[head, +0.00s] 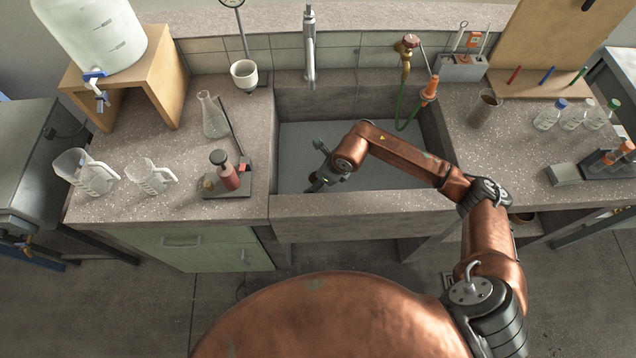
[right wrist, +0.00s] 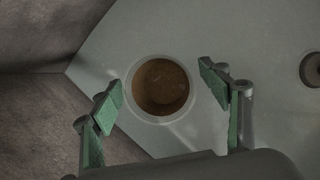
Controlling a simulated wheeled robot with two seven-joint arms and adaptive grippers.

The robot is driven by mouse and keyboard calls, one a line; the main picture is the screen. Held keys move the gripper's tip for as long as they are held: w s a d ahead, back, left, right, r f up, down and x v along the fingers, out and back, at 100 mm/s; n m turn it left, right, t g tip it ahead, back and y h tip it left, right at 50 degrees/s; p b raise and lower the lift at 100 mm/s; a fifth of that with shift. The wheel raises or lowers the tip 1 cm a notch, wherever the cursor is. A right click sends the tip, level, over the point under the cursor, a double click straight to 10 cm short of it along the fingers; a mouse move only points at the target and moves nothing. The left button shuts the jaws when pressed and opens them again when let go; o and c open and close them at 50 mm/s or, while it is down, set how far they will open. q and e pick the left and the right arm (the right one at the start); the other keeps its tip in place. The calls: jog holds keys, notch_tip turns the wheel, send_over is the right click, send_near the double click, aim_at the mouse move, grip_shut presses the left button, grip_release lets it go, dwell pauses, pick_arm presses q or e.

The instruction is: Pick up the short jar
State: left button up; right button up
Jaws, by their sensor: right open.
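A short round jar (right wrist: 160,86) with a pale rim and brown inside or top shows from above in the right wrist view, on the grey sink floor. My right gripper (right wrist: 161,82) is open above it, with a green-padded finger on each side of the jar; whether either finger touches it I cannot tell. In the head view my right gripper (head: 318,183) is low inside the sink (head: 360,204), near its left front corner, and the jar is hidden there. My left gripper is not in view.
Sink walls stand close around the gripper. A drain (right wrist: 312,70) shows at the right wrist view's right edge. A faucet (head: 309,50) hangs over the sink. A stand with a red bottle (head: 226,172), a flask (head: 213,116) and beakers (head: 90,172) stand left; a brown cup (head: 486,108) stands right.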

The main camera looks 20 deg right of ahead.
jog(key=shift+r, duration=0.1)
jog(key=shift+c, duration=0.5)
jog(key=c, duration=1.3)
jog(key=shift+r, duration=0.1)
